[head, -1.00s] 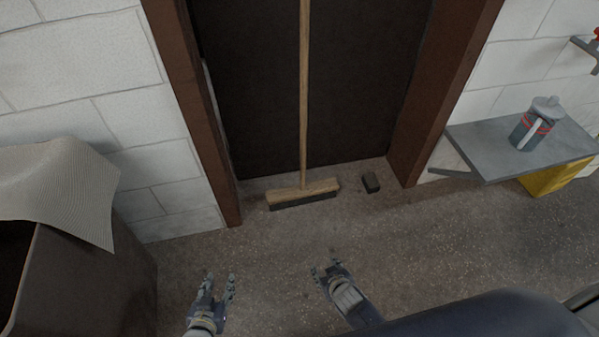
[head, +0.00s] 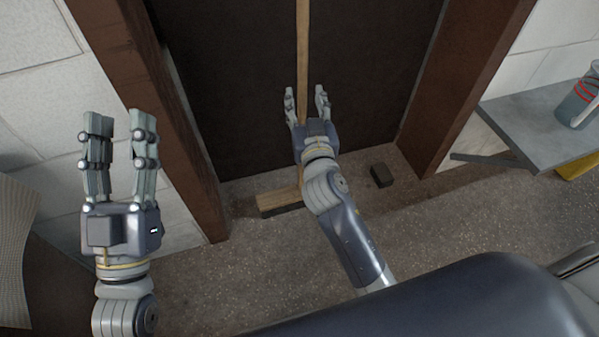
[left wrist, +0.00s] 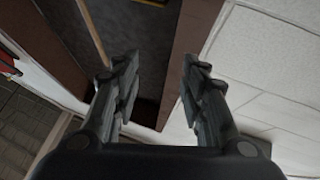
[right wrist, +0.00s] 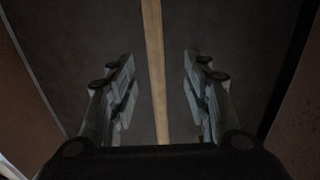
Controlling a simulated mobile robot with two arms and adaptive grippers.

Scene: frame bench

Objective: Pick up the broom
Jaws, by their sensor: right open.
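The broom stands upright against the dark door, its wooden handle (head: 303,50) running up out of the head view. Its wooden head (head: 278,200) rests on the floor at the door's foot, its right part hidden behind my right arm. My right gripper (head: 307,103) is open, with the handle between its fingers in the head view. In the right wrist view the handle (right wrist: 154,65) passes between the open fingers, nearer the left one, with no finger seen touching it. My left gripper (head: 120,130) is open and empty at the left, in front of the door frame and wall.
A small dark block (head: 381,175) lies on the floor right of the broom. A grey shelf (head: 535,125) with a red-striped container (head: 580,100) is on the right. A bin with a draped sheet (head: 18,230) stands at lower left. Brown door posts (head: 150,110) flank the door.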

